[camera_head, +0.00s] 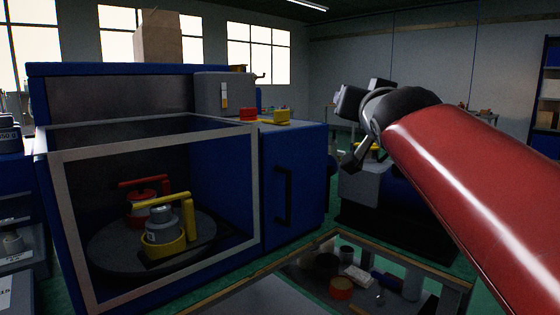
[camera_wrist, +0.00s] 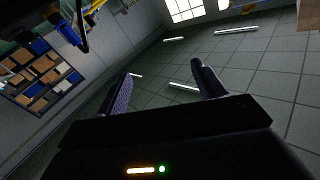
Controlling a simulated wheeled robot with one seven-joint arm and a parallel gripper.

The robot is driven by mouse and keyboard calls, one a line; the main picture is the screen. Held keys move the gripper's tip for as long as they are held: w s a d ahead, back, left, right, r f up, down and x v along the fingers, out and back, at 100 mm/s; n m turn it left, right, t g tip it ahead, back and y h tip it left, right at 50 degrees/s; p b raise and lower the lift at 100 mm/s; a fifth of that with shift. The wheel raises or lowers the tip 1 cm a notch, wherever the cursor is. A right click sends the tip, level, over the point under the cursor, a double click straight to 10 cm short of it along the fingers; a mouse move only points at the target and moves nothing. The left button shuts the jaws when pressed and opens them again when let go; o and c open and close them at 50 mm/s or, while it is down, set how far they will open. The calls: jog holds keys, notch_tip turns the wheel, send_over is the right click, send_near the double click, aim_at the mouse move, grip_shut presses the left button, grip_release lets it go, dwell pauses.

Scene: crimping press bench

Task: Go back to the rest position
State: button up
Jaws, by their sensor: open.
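My gripper (camera_wrist: 160,92) is open in the wrist view, with its two dark fingers spread apart and nothing between them. Beyond the fingers the wrist view shows only the tiled ceiling and part of the room. In the head view my arm reaches in from the right, and my gripper (camera_head: 350,160) is partly hidden by the wrist. It is raised in front of the room's back area, to the right of the blue press cabinet (camera_head: 293,160).
The cabinet's framed chamber holds a round plate (camera_head: 110,250) with a yellow-handled fixture (camera_head: 187,215) and a red-handled one (camera_head: 140,205). Red (camera_head: 248,113) and yellow (camera_head: 281,116) parts sit on the cabinet ledge. A glass-topped case (camera_head: 440,270) with small items stands at the lower right.

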jog(key=s+f+n+g, duration=0.1)
jog(key=s+f+g, duration=0.3)
jog(key=s+f, duration=0.4)
jog(key=s+f+n+g, duration=0.1)
jog(key=s+f+g, duration=0.3)
jog(key=f, duration=1.4)
jog(key=s+f+n+g+y, duration=0.1)
jog(key=s+f+g, duration=0.3)
jog(key=s+f, duration=0.8)
jog(key=shift+s+d+f+g, duration=0.3)
jog(key=shift+s+d+f, duration=0.1)
jog(key=shift+f, duration=0.35)
